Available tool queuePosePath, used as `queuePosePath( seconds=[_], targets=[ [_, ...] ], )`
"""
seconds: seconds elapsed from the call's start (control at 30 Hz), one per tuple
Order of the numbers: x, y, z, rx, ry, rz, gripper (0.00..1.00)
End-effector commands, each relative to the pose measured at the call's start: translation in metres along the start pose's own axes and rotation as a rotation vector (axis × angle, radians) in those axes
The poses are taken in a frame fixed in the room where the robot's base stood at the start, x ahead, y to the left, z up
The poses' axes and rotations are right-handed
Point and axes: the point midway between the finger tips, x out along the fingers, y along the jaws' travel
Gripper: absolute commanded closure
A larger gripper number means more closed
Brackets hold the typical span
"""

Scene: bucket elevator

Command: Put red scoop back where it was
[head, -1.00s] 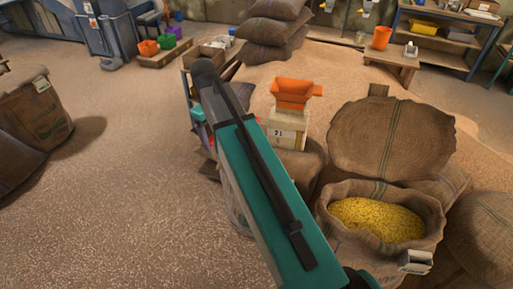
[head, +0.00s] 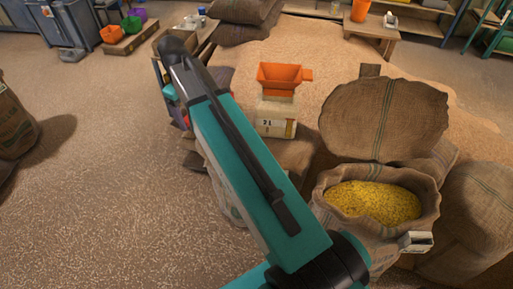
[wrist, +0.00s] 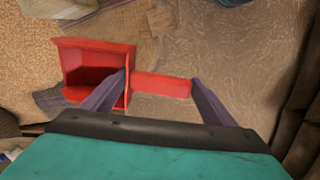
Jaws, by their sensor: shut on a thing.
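The red scoop (wrist: 93,62) shows in the wrist view as a square, open-sided pan with a flat handle pointing right. My gripper (wrist: 159,82) is shut on the scoop, one finger at the pan's wall and the other near the handle's end. The pan sits to the left of the fingers.
An orange scoop (head: 280,78) rests on a pale numbered box (head: 276,115) right of my arm. An open sack of yellow grain (head: 375,200) stands at the right, near other sacks. Stacked sacks (head: 240,20) and a low table (head: 372,28) are behind. Floor at left is mostly clear.

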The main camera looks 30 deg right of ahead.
Motion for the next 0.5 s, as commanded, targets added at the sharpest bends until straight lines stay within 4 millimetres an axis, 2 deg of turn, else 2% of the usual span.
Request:
queuePosePath(
  seconds=[0.27,0.5],
  targets=[
    [0.006,-0.001,0.004,0.039,-0.002,-0.004,0.52],
    [0.034,0.005,0.023,0.231,-0.006,-0.016,0.52]
  ],
)
